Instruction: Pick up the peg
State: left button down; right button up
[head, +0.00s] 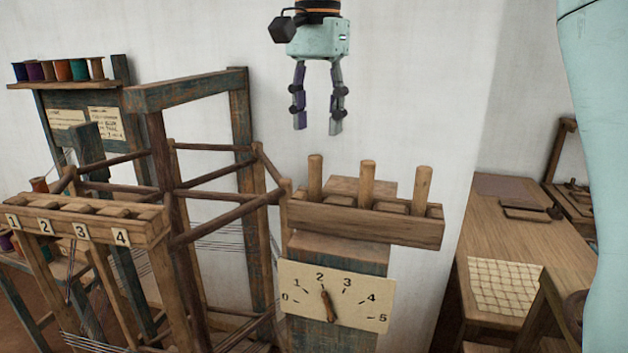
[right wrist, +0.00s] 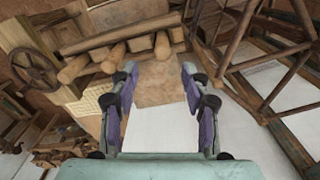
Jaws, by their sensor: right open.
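Three upright wooden pegs, a left one (head: 315,178), a middle one (head: 367,185) and a right one (head: 422,188), stand in a wooden rack (head: 365,228) in the head view. My right gripper (head: 317,130) is open and empty, pointing down above the rack, apart from the left peg. In the right wrist view, the open fingers (right wrist: 159,72) frame a bare wooden surface, and three pegs (right wrist: 113,60) show beyond and left of them. Which peg is meant cannot be told. My left gripper is not in view.
A numbered dial plate (head: 336,296) with a pointer is below the rack. A wooden loom frame (head: 175,200) and a rack with numbers (head: 85,220) stand to the left. A wooden table (head: 510,240) is at right. White wall lies behind the gripper.

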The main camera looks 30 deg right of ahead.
aim_at(316, 157)
jog(key=f, duration=0.2)
jog(key=a+f, duration=0.1)
jog(key=f, duration=0.2)
jog(key=shift+a+f+p, duration=0.1)
jog(key=shift+p, duration=0.25)
jog(key=f, duration=0.1)
jog(key=d+f, duration=0.1)
jog(key=shift+w+d+f, duration=0.1)
jog(key=shift+w+f, duration=0.05)
jog(key=shift+f, duration=0.15)
jog(key=shift+d, duration=0.2)
jog(key=shift+a+r, duration=0.15)
jog(key=shift+a, duration=0.5)
jog(key=c, duration=0.4)
jog(key=shift+c, duration=0.6)
jog(key=shift+d, duration=0.45)
jog(key=c, duration=0.4)
jog(key=shift+a, duration=0.15)
grip_shut()
